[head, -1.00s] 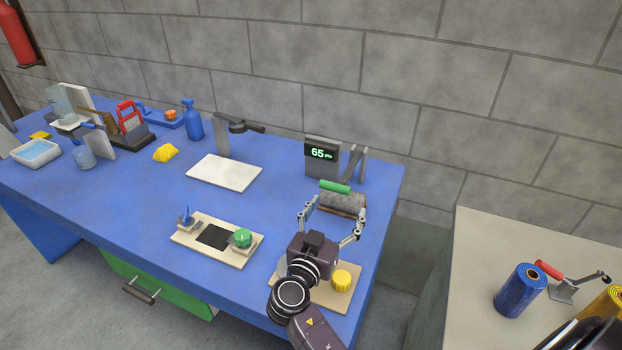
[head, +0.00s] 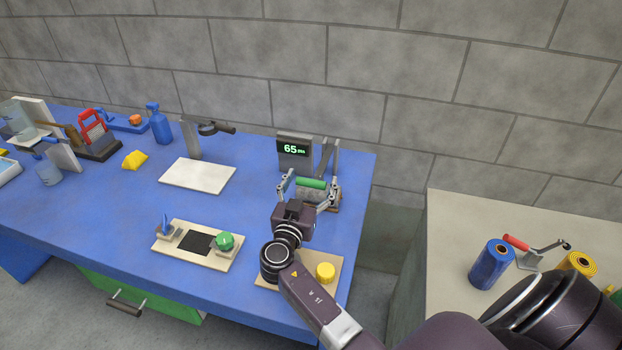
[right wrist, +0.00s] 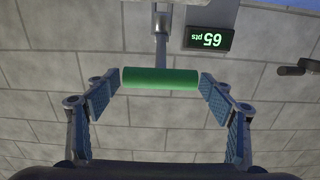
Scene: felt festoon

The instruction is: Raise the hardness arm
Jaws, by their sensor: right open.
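The hardness arm ends in a green handle (head: 311,183), in front of a grey display unit (head: 294,150) reading 65 pts. A grey roll (head: 312,196) lies just under the handle, partly hidden by my gripper. My right gripper (head: 309,186) is open at the handle, with a finger at either side. In the right wrist view the green handle (right wrist: 160,78) lies between the two open fingers, with a small gap at each end. The arm's grey bar (right wrist: 161,45) runs up from its middle. My left gripper is not in view.
A beige panel with a green knob (head: 225,241) and a yellow button (head: 325,272) sit near the front edge of the blue table (head: 115,210). A white plate (head: 198,176) lies left of the display. A side counter (head: 440,235) holds a blue roll (head: 492,264).

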